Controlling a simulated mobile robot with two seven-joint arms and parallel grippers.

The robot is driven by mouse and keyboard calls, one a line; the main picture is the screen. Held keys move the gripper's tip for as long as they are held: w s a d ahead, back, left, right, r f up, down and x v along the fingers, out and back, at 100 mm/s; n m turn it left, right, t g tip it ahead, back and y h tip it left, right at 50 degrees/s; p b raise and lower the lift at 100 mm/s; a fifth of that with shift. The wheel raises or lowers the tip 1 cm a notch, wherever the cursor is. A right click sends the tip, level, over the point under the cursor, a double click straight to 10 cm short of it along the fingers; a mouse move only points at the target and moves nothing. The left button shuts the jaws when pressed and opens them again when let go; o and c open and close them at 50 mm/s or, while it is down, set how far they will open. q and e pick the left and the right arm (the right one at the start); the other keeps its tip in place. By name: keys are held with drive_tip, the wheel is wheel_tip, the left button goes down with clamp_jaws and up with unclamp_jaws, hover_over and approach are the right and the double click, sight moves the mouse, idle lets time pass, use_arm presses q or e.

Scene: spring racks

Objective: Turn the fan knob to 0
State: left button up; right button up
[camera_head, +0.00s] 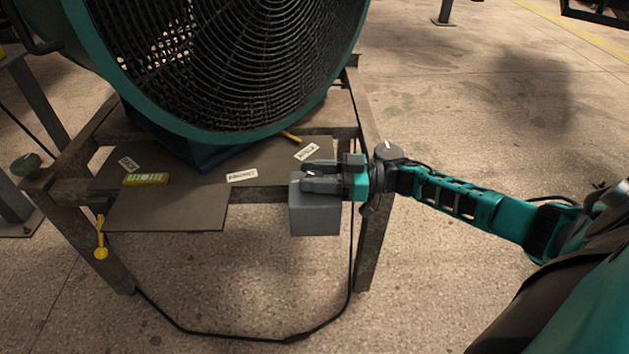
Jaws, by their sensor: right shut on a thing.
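The large teal fan (150,128) with a black grille stands on a brown metal stand. A grey control box (315,219) is at the stand's front edge, right of the middle. My right gripper (312,178) reaches in from the right, with its grey fingers over the top of this box. It is shut on the fan knob, which the fingers mostly hide. The knob's setting and any numbers around it cannot be read. My left gripper is not in view.
The stand's top (170,209) carries several labels and a yellow-green item (145,180). A yellow-ended part (100,252) hangs at the left leg. A black cable (290,339) loops across the floor below the box. Open concrete floor lies to the right.

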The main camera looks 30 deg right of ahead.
use_arm(q)
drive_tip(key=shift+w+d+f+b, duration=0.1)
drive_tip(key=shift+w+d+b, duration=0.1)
drive_tip(key=shift+b, duration=0.1)
use_arm(e)
drive_tip(key=shift+f+n+g, duration=0.1)
drive_tip(key=shift+n+g, duration=0.2)
drive_tip(key=shift+g, duration=0.1)
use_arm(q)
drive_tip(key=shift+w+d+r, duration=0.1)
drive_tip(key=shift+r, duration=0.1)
use_arm(e)
drive_tip(key=shift+g+y, duration=0.3)
drive_tip(key=shift+y, duration=0.1)
drive_tip(key=o, duration=0.9)
use_arm(q)
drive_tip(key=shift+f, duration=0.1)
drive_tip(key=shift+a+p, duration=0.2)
drive_tip(key=shift+p, duration=0.1)
use_arm(e)
drive_tip(key=v, duration=1.3)
